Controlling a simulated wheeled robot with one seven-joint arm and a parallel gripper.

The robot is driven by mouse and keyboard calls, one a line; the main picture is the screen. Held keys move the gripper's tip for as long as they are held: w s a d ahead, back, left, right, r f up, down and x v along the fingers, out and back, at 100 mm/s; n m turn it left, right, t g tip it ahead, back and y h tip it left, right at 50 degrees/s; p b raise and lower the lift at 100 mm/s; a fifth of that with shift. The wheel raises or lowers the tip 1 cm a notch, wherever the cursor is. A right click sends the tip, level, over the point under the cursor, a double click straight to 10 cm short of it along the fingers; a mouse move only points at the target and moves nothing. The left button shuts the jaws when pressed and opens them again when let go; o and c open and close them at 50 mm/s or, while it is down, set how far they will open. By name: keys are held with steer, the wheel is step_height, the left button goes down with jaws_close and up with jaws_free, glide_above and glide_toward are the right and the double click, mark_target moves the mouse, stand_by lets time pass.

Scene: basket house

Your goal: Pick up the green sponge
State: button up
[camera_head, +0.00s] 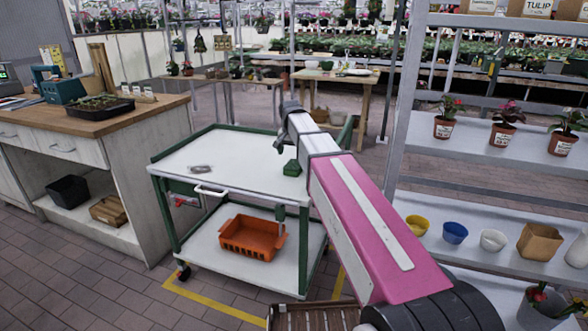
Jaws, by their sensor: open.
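A small green block (292,168), which looks like the green sponge, lies on the white top of the cart (235,160), near its right side. My pink and white arm reaches over the cart from the lower right. My gripper (284,136) is at the arm's far end, above the cart top and a little behind and left of the green block in the picture. It is open and appears apart from the block; its fingers are small and partly hidden by the wrist.
A small grey item (201,169) lies on the cart's left part. An orange crate (252,238) stands on its lower shelf. A wooden-topped counter (110,118) is at left. A shelf rack (490,150) with potted plants and bowls stands close at right. Tiled floor is free at front left.

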mark_target(294, 164)
steer(key=shift+w+d+f, duration=0.15)
steer(key=shift+f, duration=1.5)
steer(key=shift+w+d+f, duration=0.1)
steer(key=shift+w+f, duration=0.05)
steer(key=shift+f, duration=1.5)
steer(key=c, duration=1)
